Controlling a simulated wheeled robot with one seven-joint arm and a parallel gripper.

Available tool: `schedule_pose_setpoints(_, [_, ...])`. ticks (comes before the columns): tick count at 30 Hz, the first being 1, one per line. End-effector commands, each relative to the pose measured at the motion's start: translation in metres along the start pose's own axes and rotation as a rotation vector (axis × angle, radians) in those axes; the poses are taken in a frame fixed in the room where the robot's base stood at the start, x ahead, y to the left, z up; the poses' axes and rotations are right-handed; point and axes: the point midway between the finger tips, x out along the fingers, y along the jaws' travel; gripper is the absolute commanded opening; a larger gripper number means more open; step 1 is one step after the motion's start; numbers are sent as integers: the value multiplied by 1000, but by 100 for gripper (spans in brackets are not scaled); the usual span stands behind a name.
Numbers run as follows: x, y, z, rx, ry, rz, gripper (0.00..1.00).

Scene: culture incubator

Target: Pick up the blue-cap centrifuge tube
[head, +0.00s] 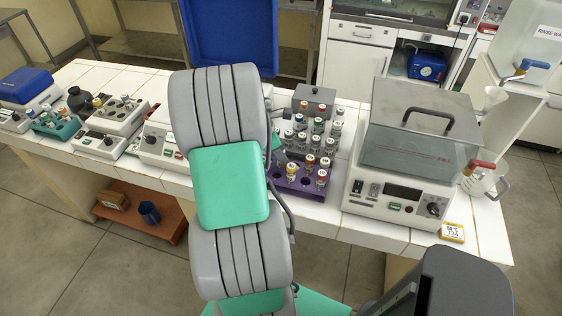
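The blue-cap centrifuge tube (299,120) appears to stand upright in the left part of a group of capped tubes on the white bench, right of my arm. Its lower part is largely hidden by neighbouring tubes. A purple rack (299,191) holds the front tubes of the group, with orange, red, yellow and white caps. A green-cap tube (318,125) stands just right of the blue-cap one. My grey and green arm rises through the middle of the picture and covers the bench left of the tubes. My gripper does not show.
A water bath with a clear lid (415,132) stands close right of the tubes. A small instrument with a knob (162,146) and tube blocks (112,114) stand to the left. A yellow-edged timer (452,232) lies near the bench's front right edge.

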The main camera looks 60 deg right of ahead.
Motion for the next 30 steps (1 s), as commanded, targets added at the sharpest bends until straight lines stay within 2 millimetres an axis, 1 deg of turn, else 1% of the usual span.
schedule_pose_setpoints(1, [0, 0, 0, 0, 0, 0, 23])
schedule_pose_setpoints(2, [0, 0, 0, 0, 0, 0, 20])
schedule_pose_setpoints(9, [0, 0, 0, 0, 0, 0, 1])
schedule_pose_setpoints(21, [-2, 0, 1, 1, 0, 1, 0])
schedule_pose_setpoints(23, [-7, 1, 3, 2, -1, 3, 0])
schedule_pose_setpoints(25, [-18, 1, 8, 2, -1, 4, 0])
schedule_pose_setpoints(30, [-57, 2, 24, 4, -2, 6, 0])
